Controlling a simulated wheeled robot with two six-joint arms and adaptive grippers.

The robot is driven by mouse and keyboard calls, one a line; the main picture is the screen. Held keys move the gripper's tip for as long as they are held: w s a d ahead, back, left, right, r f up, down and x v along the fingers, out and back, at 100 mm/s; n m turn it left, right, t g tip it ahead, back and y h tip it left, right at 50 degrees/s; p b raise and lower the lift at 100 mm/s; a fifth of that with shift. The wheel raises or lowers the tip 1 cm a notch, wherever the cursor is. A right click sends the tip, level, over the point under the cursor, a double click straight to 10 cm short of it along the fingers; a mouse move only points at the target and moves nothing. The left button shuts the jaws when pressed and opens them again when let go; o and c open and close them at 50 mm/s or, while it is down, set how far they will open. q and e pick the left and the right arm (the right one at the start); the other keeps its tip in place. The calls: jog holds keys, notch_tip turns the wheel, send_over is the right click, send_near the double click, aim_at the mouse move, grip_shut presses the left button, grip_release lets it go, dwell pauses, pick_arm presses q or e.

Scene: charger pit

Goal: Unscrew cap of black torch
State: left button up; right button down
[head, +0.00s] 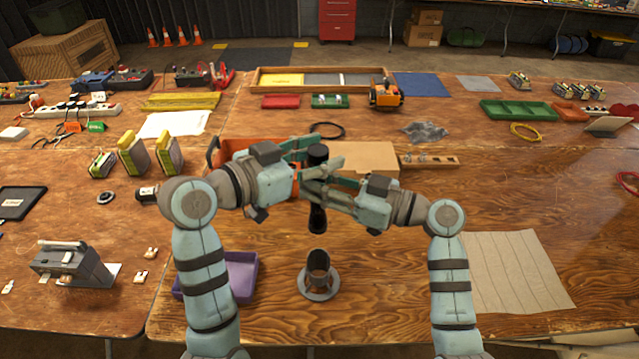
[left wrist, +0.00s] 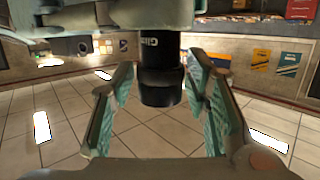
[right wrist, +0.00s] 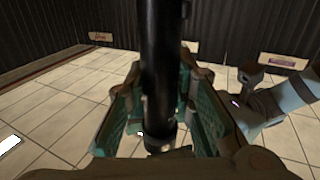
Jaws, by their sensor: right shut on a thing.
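The black torch (head: 317,218) is held upright in the air above the table. My right gripper (head: 318,181) is shut on its body; the right wrist view shows the torch (right wrist: 162,60) between the fingers (right wrist: 168,110). My left gripper (head: 308,148) is higher, at the torch's top end. In the left wrist view the dark cap end (left wrist: 160,85) stands between the fingers (left wrist: 158,95), with a gap on each side. That gripper is open. The fingers hide part of the torch in the head view.
A round stand with an upright holder (head: 319,285) is on the table below the torch. A purple tray (head: 243,275) lies to its left. An orange bin (head: 225,150) and a cardboard box (head: 365,157) sit behind my grippers. The table right of centre is mostly clear.

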pick_arm(q)
jog(key=m+g+h, duration=0.3)
jog(key=m+g, duration=0.1)
jog(key=shift+r+g, duration=0.1)
jog(key=shift+g, duration=0.3)
jog(key=shift+w+a+m+g+h, duration=0.15)
jog(key=shift+m+g+h, duration=0.25)
jog(key=shift+m+g, duration=0.55)
jog(key=shift+d+g, duration=0.2)
jog(key=shift+g, duration=0.05)
jog(key=shift+s+r+m+g, duration=0.1)
jog(key=shift+s+m+g, duration=0.1)
jog(key=shift+m+g, duration=0.95)
jog(key=shift+g, duration=0.35)
jog(key=m+g, duration=0.3)
jog(key=g, duration=0.1)
jog(key=shift+w+a, duration=0.1)
jog(key=shift+w, duration=0.05)
